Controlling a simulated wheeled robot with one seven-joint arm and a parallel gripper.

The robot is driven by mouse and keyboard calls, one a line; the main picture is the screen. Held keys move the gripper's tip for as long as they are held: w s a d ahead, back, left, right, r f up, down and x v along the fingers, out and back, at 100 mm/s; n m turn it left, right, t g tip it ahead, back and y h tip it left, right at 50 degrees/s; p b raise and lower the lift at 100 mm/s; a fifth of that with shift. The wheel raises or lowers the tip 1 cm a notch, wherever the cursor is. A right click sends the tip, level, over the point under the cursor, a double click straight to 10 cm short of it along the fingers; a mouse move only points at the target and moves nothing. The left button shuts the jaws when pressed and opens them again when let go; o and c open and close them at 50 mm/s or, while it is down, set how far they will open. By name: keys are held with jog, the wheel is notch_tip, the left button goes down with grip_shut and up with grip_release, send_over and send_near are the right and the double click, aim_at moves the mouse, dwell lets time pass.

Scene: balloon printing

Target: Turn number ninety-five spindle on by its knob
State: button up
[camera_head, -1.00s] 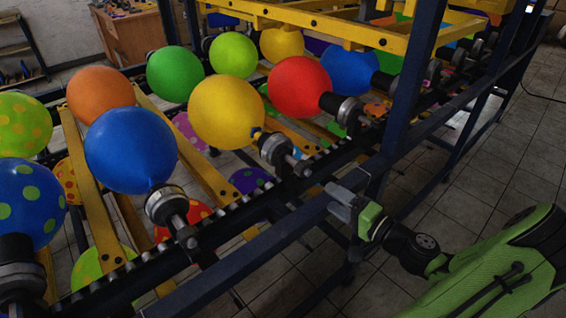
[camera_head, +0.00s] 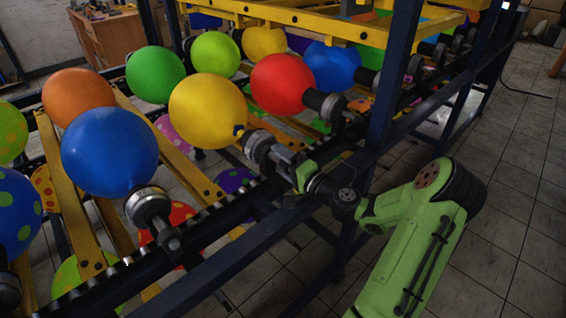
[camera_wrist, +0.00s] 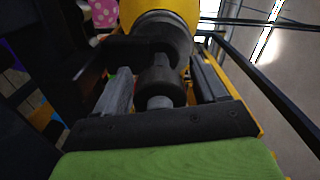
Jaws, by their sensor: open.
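The spindle (camera_head: 259,146) in front of my gripper carries the large yellow balloon (camera_head: 207,110). I cannot read any number on it. In the wrist view the spindle (camera_wrist: 165,35) runs down from the yellow balloon (camera_wrist: 160,7), and its dark knob (camera_wrist: 160,82) with a pale end lies between my two fingers. My gripper (camera_head: 290,165) is open in the head view, at the outer end of this spindle. In the wrist view my gripper (camera_wrist: 160,88) has one finger on each side of the knob. Whether either finger touches it, I cannot tell.
A spindle with a blue balloon (camera_head: 110,152) is at lower left, and one with a red balloon (camera_head: 282,85) is farther back. A dark rail (camera_head: 225,262) runs below my gripper. A dark upright post (camera_head: 397,75) stands to its right. Open tiled floor lies right.

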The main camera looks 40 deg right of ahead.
jog(key=c, duration=1)
jog(key=shift+c, duration=0.2)
jog(key=shift+m+p, duration=0.3)
jog(key=shift+p, duration=0.1)
jog(key=m+p, duration=0.2)
jog(key=p, duration=0.1)
jog(key=shift+r+m, duration=0.15)
jog(key=shift+m, duration=0.25)
jog(key=m+p, duration=0.8)
jog(key=m, duration=0.2)
jog(key=shift+p, duration=0.4)
jog(key=m+p, duration=0.1)
jog(key=m, duration=0.1)
jog(key=m+p, duration=0.1)
jog(key=m, duration=0.1)
jog(key=shift+a+f, duration=0.1)
jog(key=shift+f, duration=0.25)
jog(key=shift+f+m+p, duration=0.1)
jog(key=shift+m+p, duration=0.2)
